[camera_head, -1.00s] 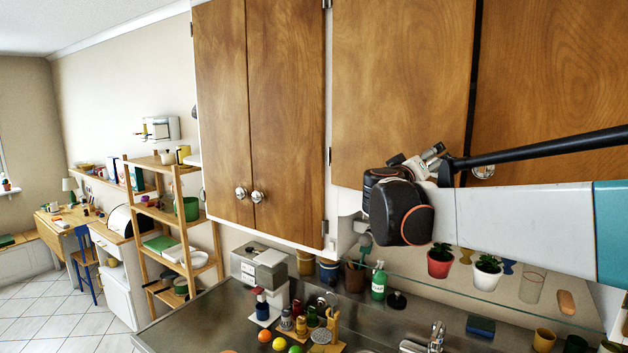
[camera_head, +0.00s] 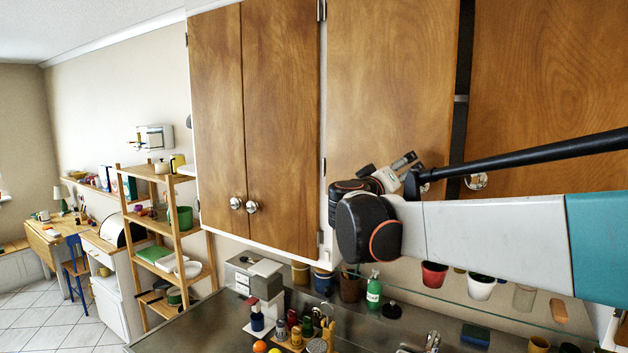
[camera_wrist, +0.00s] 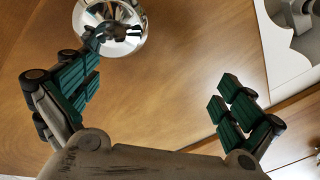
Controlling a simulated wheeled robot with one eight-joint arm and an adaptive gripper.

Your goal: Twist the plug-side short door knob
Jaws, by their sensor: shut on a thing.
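A round shiny door knob (camera_wrist: 112,24) sits at the top left of the wrist view, on a wooden cupboard door (camera_wrist: 180,65). My gripper (camera_wrist: 158,88) is in front of this wood, its two green-padded fingers apart. The left fingertips are close below the knob in the picture; contact is unclear, and I see nothing between the pads. In the head view my gripper (camera_head: 412,170) is at the lower right of the middle door (camera_head: 390,70). A knob (camera_head: 476,181) shows on the right door (camera_head: 550,80), behind my arm. A dark gap separates these doors.
Two knobs (camera_head: 243,205) sit on the left pair of doors. Below are a glass shelf with pots (camera_head: 433,275), a green bottle (camera_head: 374,290) and a crowded metal counter (camera_head: 200,325). A wooden shelf rack (camera_head: 180,225) stands at the left, with open floor beyond.

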